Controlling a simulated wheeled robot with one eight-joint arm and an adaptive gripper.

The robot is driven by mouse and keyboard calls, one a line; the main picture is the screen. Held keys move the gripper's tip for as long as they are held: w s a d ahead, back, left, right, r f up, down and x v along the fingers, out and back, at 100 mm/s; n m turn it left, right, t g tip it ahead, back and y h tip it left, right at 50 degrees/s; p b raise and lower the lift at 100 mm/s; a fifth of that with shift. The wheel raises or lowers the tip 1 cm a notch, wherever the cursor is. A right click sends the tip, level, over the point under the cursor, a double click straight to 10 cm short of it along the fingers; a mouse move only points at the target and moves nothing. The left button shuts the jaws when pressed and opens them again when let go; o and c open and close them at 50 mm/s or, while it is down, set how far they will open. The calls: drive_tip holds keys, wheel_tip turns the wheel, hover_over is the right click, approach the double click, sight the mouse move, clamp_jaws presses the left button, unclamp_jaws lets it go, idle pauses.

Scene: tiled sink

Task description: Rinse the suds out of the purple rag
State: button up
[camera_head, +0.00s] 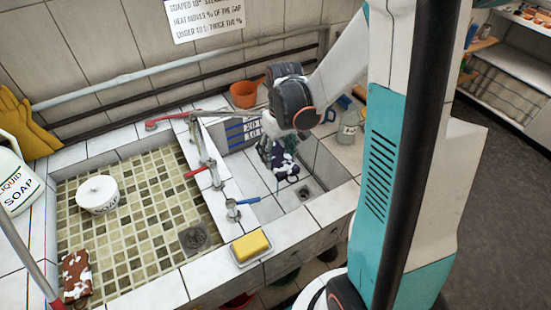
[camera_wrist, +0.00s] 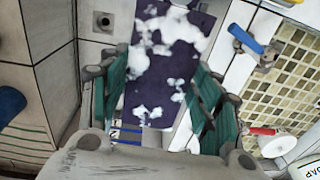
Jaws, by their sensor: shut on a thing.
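The purple rag (camera_head: 285,170) is dark with white suds clumped on it. It hangs from my gripper (camera_head: 268,147) inside the right-hand white-tiled basin (camera_head: 325,172), near its drain (camera_head: 304,194). In the wrist view the rag (camera_wrist: 165,85) spreads out between the two green-padded fingers of my gripper (camera_wrist: 160,95), which is shut on it. Suds show over its far part and in patches nearer my gripper. The tap (camera_head: 203,150) stands on the divider left of the rag. I see no running water. My wrist partly hides the basin's back in the head view.
The left basin (camera_head: 145,215) holds a white pot (camera_head: 97,194) and a sudsy brown rag (camera_head: 76,275).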

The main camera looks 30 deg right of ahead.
drive_tip(key=w+d+f+b, duration=0.1)
drive_tip(key=w+d, duration=0.4)
drive_tip(key=shift+w+d+f, duration=0.15)
drive_tip(key=shift+d+f, duration=0.1)
drive_tip(key=shift+d, duration=0.05)
idle(0.6)
drive_tip(key=shift+d, duration=0.1)
drive_tip(key=shift+s+d, duration=0.3)
drive_tip(key=shift+s, duration=0.15)
drive_tip(key=shift+w+a+b, duration=0.15)
drive_tip(key=shift+b, duration=0.15)
drive_tip(key=shift+w+a, duration=0.3)
idle(0.4)
drive_tip(key=shift+s+a, duration=2.85)
